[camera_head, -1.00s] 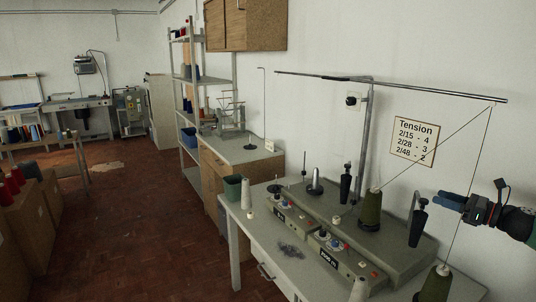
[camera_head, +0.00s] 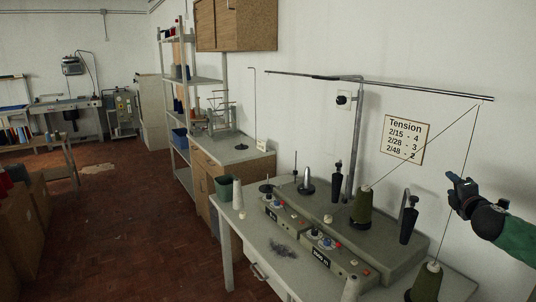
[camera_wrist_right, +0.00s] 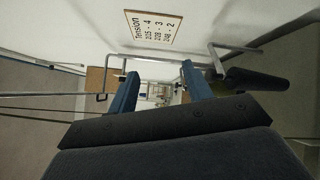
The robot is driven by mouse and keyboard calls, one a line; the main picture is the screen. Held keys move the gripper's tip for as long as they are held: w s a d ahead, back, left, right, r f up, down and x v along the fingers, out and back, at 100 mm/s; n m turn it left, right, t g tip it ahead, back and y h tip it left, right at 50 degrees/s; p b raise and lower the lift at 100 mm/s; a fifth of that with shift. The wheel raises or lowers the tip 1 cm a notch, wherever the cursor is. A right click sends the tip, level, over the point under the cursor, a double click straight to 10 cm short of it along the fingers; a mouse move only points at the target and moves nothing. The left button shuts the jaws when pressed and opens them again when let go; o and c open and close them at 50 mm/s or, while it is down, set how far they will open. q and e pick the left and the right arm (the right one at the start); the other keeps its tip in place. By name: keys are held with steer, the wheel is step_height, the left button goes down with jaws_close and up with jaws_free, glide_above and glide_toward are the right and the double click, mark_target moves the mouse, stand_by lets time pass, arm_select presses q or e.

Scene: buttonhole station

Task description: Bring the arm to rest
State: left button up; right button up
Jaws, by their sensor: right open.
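My right gripper (camera_head: 452,187) is in the air at the right of the head view, above the winding machine and near the white wall. Its dark wrist and green arm come in from the right edge. In the right wrist view, its two blue fingers stand apart with nothing between them (camera_wrist_right: 160,72). A thread running down from the overhead rod (camera_head: 400,88) to the front green cone (camera_head: 426,283) passes close by the gripper in the picture; I cannot tell whether they touch. My left gripper is not in view.
The winding machine (camera_head: 345,228) stands on a grey table (camera_head: 240,228) with another green cone (camera_head: 362,205) and dark cone holders (camera_head: 408,222). A Tension sign (camera_head: 406,139) hangs on the wall. A shelf (camera_head: 190,80) stands further back. Brown floor at left is open.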

steer(key=s+a+f+m+g+h+b, duration=0.1)
steer(key=s+a+f+m+g, duration=0.2)
steer(key=s+a+f+m, duration=0.5)
steer(key=s+a+f+m+g+b, duration=0.1)
steer(key=s+a+f+g, duration=0.4)
steer(key=f, duration=0.7)
steer(key=s+a+f+m+g+h+b, duration=0.1)
steer(key=s+a+f+m, duration=0.4)
steer(key=a+f, duration=0.4)
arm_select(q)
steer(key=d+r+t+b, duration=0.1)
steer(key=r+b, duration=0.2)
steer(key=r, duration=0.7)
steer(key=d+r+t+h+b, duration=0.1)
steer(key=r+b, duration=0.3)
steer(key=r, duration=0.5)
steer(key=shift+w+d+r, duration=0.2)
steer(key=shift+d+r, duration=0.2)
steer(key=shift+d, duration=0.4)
arm_select(e)
steer(key=s+a+f+m+g+y, duration=0.2)
steer(key=s+a+f+g+y, duration=0.1)
steer(key=s+a+f, duration=0.8)
steer(key=s+a+f+m+g+y, duration=0.2)
steer(key=s+a+f, duration=1)
steer(key=s, duration=0.8)
step_height(320, 180, down, 3)
steer(key=shift+s+a+r+g+y, duration=0.15)
steer(key=shift+a+g+y, duration=0.05)
steer(key=shift+g+y, duration=0.65)
